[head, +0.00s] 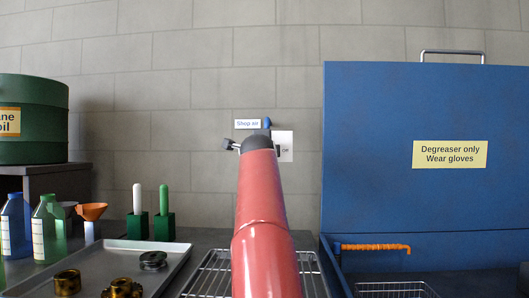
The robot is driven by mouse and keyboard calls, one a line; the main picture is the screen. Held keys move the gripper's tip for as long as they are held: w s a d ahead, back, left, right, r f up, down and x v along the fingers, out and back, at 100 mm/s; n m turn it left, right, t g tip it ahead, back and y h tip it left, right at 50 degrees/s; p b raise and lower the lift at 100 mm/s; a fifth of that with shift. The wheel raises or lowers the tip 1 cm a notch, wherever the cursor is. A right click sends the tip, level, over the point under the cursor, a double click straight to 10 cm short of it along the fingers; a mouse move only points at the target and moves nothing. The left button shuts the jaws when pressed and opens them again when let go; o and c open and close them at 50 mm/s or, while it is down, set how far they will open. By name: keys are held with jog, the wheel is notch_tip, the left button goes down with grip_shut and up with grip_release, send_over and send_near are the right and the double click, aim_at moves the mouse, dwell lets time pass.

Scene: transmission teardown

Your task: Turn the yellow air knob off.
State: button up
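My arm reaches up the middle of the head view toward the back wall. My gripper (256,142) is at its far end, in front of the wall just below the "Shop air" label (247,124). Dark parts stick out to either side of the wrist, but the fingers are mostly hidden behind it. I cannot tell if they are open or shut. A small blue part (267,123) shows just right of the label, above the gripper. A white plate (285,146) with partly covered lettering is on the wall to the right. No yellow knob is visible; my gripper and arm cover that area.
A wire rack (212,273) lies under my arm. A metal tray (183,262) with parts, bottles (45,232) and a green drum (33,120) are left. The upper wall is clear.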

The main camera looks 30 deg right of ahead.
dwell(0.4)
jog(key=o, duration=1)
jog(key=b+v, duration=0.4)
jog(key=v, duration=0.4)
